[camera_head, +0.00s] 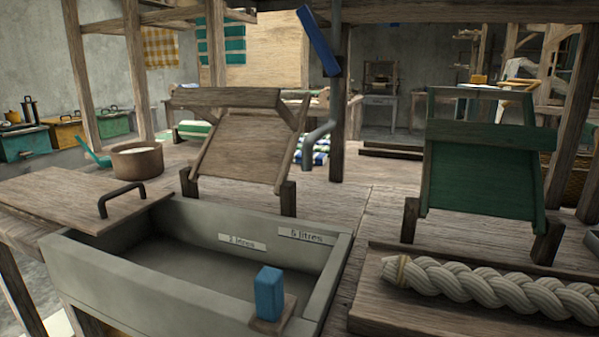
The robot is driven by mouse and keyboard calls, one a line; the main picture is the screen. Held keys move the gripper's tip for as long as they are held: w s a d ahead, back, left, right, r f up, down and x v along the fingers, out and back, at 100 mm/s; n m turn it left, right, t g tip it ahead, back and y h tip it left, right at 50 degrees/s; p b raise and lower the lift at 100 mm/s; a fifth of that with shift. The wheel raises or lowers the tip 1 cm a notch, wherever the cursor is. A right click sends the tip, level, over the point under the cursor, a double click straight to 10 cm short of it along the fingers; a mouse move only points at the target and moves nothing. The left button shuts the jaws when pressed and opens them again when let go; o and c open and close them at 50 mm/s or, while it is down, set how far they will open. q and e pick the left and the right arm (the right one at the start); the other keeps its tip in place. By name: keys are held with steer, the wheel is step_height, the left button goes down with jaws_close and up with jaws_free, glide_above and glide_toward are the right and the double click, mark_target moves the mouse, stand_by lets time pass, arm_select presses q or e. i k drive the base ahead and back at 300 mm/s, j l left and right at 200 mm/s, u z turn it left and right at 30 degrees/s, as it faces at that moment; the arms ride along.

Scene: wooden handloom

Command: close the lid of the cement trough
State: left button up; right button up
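The cement trough (190,294) is a grey open box at the front left, with labels reading "litres" on its inner back wall. Its lid (60,197) is a flat wooden board with a dark arched handle (121,198). The lid lies at the trough's left end, and most of the trough's opening to the right is uncovered. The visible inside looks empty. A blue block (269,292) stands on a small wooden piece at the trough's front right, partly in front of the opening. Neither of my grippers is in view.
A thick rope (490,287) lies on a wooden board at the right. A round brown pot (137,161) stands behind the lid. A wooden slanted frame (240,146) and a green one (483,165) stand behind.

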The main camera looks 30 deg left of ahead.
mark_target(91, 204)
steer(key=u, duration=2.3)
steer(key=i+j+u, duration=0.25)
steer(key=i+j, duration=0.3)
steer(key=j, duration=0.15)
